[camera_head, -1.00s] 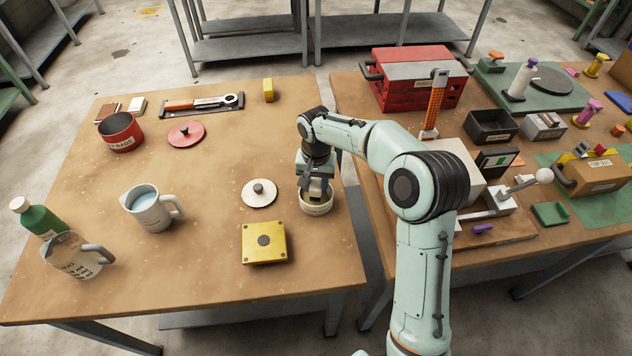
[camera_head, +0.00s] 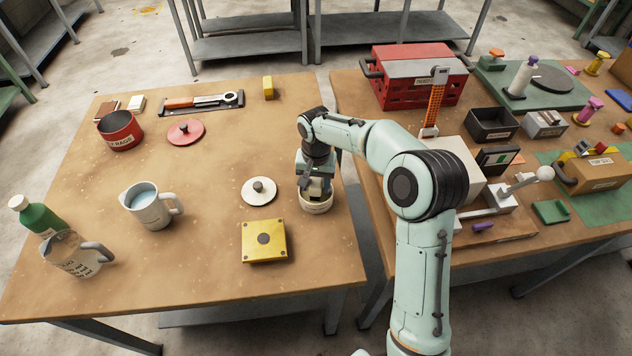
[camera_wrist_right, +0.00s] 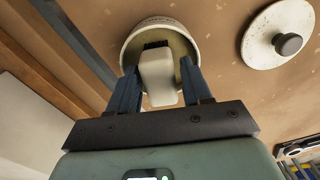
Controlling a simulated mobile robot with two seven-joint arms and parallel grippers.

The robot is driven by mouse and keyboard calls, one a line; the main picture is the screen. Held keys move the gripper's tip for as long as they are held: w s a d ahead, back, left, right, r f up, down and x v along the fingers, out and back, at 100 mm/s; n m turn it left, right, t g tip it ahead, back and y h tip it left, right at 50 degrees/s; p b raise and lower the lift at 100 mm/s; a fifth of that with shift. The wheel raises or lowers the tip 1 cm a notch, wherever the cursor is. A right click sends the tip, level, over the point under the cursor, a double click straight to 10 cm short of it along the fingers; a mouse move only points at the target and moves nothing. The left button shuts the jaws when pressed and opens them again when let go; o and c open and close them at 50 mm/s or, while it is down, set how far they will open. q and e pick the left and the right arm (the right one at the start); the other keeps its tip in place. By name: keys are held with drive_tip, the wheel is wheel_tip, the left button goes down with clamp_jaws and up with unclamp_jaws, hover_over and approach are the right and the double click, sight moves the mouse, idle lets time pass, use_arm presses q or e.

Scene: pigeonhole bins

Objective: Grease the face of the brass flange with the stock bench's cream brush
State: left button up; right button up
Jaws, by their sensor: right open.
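The brass flange (camera_head: 264,252), a square yellow plate with a dark round centre, lies flat on the left bench, just left of and nearer than a small cream pot (camera_head: 317,206). My right gripper (camera_head: 317,192) points down over this pot. In the right wrist view its two fingers (camera_wrist_right: 158,78) stand apart at the pot's mouth, on either side of a cream block-shaped handle (camera_wrist_right: 158,88), which looks like the brush. My left gripper is not in view.
A white lid with a dark knob (camera_head: 259,191) lies beside the pot. A jug (camera_head: 150,206), a red pot (camera_head: 120,131) and a red lid (camera_head: 185,132) stand farther left. The bench's middle is clear. A gap separates it from the crowded right bench (camera_head: 352,150).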

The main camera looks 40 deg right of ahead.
sight(316, 181)
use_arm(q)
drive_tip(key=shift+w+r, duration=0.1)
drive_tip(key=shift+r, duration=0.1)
use_arm(e)
drive_tip(key=shift+r, duration=0.2)
idle(0.3)
drive_tip(key=c, duration=0.8)
drive_tip(key=shift+c, duration=0.3)
drive_tip(key=shift+f, duration=0.15)
drive_tip(key=shift+r+p, duration=1)
drive_tip(key=shift+r, duration=0.65)
drive_tip(key=shift+w+r+p, duration=0.1)
drive_tip(key=shift+r+p, duration=0.85)
drive_tip(key=shift+r, duration=1)
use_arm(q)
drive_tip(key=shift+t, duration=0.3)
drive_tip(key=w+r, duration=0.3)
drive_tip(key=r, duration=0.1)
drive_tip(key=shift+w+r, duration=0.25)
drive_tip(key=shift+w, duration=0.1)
